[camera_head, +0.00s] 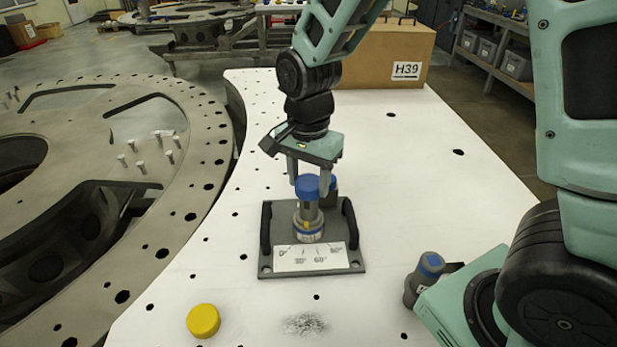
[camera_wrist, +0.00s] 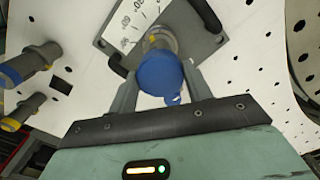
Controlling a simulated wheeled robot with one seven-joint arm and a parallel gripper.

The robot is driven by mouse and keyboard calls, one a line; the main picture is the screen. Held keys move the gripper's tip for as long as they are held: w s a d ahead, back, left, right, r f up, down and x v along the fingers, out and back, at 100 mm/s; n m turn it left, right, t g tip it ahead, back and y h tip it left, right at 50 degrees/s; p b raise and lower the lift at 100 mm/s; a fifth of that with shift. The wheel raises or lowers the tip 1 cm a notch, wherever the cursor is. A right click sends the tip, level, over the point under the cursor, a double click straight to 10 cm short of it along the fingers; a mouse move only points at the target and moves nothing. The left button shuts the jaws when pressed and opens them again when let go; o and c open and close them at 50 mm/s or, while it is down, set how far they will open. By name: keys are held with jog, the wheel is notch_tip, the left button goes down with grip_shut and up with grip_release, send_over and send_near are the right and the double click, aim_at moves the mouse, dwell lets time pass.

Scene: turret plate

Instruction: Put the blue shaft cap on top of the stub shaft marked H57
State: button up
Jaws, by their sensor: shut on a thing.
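My gripper (camera_head: 309,188) points down over a dark grey base plate and is shut on the blue shaft cap (camera_head: 307,186). In the wrist view the cap (camera_wrist: 160,72) sits between the fingers. A grey upright shaft (camera_head: 308,212) stands directly below the cap on the plate, with a yellow mark and a pale band at its foot. The cap lines up with the shaft top in the head view; I cannot tell whether they touch. In the wrist view the cap hides most of the shaft. No H57 mark is legible.
The base plate (camera_head: 348,262) has two dark handles and an angle label. A yellow cap (camera_head: 203,320) lies at front left. A grey cylinder with a blue top (camera_head: 428,270) stands at right, beside my arm. A box marked H39 (camera_head: 385,50) stands behind. The white table (camera_head: 440,160) is otherwise mostly clear.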

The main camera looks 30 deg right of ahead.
jog(key=o, duration=1)
notch_tip(320, 180, up, 17)
jog(key=shift+r+b, duration=0.2)
jog(key=shift+b, duration=0.85)
jog(key=s+a+f+n, duration=0.2)
jog(key=s+f+n, duration=0.3)
jog(key=s+n, duration=0.1)
jog(key=s+a+f+n, duration=0.3)
jog(key=s+f+n, duration=0.2)
jog(key=s+n, duration=0.1)
jog(key=s+a+f+n+b, duration=0.1)
jog(key=s+a+f+n, duration=0.1)
jog(key=s+f+n, duration=0.3)
jog(key=shift+s+a+n+y, duration=0.15)
jog(key=shift+s+n, duration=0.3)
jog(key=shift+s, duration=0.15)
jog(key=shift+s+a+n+y, duration=0.1)
jog(key=shift+s+n+y, duration=0.05)
jog(key=shift+s+n, duration=0.35)
